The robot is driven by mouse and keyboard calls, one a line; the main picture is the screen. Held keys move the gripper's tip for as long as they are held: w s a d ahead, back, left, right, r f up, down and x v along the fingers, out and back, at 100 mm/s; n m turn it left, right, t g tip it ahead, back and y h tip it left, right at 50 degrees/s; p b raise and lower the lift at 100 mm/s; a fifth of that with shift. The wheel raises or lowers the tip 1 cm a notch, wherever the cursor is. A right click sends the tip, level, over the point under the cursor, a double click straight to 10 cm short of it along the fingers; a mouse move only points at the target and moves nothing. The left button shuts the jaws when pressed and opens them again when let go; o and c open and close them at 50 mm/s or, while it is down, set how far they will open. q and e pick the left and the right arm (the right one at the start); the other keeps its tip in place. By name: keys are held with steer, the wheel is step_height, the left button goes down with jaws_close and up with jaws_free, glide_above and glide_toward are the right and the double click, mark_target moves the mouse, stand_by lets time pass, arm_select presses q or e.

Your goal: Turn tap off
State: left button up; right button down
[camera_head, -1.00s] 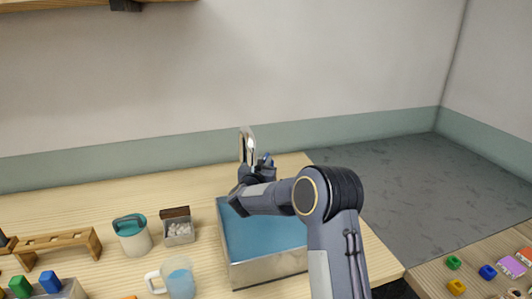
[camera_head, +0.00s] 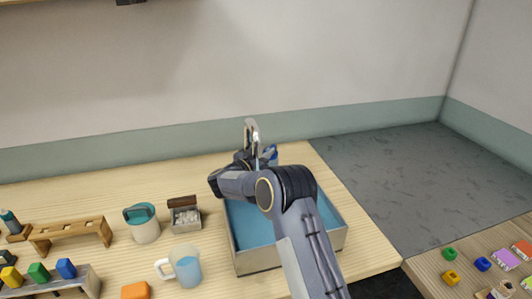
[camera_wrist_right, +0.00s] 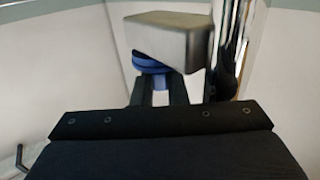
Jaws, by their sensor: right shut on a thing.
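The chrome tap (camera_head: 250,128) stands at the back of the sink (camera_head: 330,222), which has blue water-like contents or lining. In the right wrist view, the tap's shiny column (camera_wrist_right: 230,45) rises at the right. A grey block-shaped tap handle (camera_wrist_right: 168,38) with a blue ring (camera_wrist_right: 150,61) under it is directly ahead of my right gripper (camera_wrist_right: 176,88). My right gripper is shut on the tap handle; the exact contact is partly hidden. In the head view my right gripper (camera_head: 250,160) is at the tap, largely hidden by my arm. My left gripper is not in view.
A glass mug (camera_head: 184,268), a teal-lidded jar (camera_head: 145,230) and a small box of white pieces (camera_head: 185,215) stand left of the sink. A wooden rack (camera_head: 70,230) is further left. A side table (camera_head: 420,275) with coloured blocks is at the right.

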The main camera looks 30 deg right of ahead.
steer(key=c, duration=1.4)
jaws_free()
steer(key=shift+c, duration=0.2)
steer(key=shift+t, duration=0.3)
